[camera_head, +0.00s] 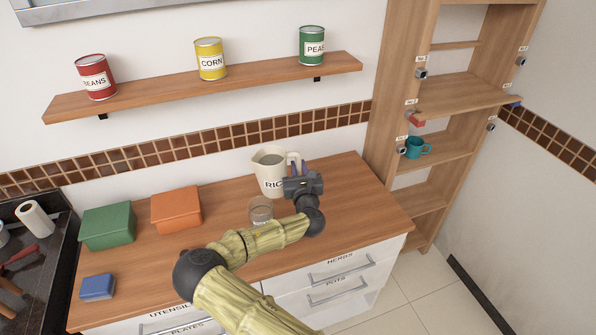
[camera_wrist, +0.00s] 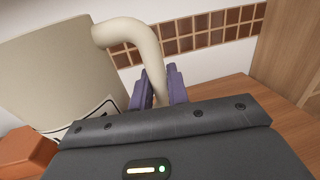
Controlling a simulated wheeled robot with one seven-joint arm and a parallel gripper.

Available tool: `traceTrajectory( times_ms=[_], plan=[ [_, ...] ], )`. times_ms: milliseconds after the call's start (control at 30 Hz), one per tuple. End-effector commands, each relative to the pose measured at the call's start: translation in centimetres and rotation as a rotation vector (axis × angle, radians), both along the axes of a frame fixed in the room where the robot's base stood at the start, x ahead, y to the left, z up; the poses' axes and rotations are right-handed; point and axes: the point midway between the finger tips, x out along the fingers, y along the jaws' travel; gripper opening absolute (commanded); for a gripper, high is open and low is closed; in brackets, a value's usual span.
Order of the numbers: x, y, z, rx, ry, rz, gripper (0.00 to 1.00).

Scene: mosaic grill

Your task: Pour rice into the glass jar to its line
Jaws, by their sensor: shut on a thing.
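A cream pitcher (camera_head: 268,176) labelled with letters that read "RIC", the rest hidden by my gripper, is upright at the back of the wooden counter. My gripper (camera_head: 297,168) is shut on the pitcher's handle, on its right side. In the wrist view the purple fingers of my gripper (camera_wrist: 159,88) close around the curved handle (camera_wrist: 140,36), and the pitcher body (camera_wrist: 50,70) fills the left. The glass jar (camera_head: 260,209) stands on the counter in front of the pitcher, partly behind my arm. Its line and contents are too small to tell.
An orange box (camera_head: 176,209), a green box (camera_head: 107,226) and a small blue box (camera_head: 97,288) sit on the counter (camera_head: 350,195) to the left. Cans stand on the wall shelf (camera_head: 150,88) above. A tall wooden shelf unit (camera_head: 395,80) stands at the right.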

Motion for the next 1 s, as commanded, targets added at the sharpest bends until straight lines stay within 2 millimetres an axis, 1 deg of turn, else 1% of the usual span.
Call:
traceTrajectory(
  times_ms=[233, 300, 900, 1000],
  plan=[
    [0.5, -0.6, 1.1, -0.065, -0.075, -0.003, 0.0],
    [0.6, -0.6, 0.6, -0.072, -0.081, -0.002, 0.0],
    [1.0, -1.0, -1.2, -0.151, -0.162, -0.002, 0.0],
    [1.0, -1.0, -0.9, -0.151, -0.163, -0.002, 0.0]
  ],
)
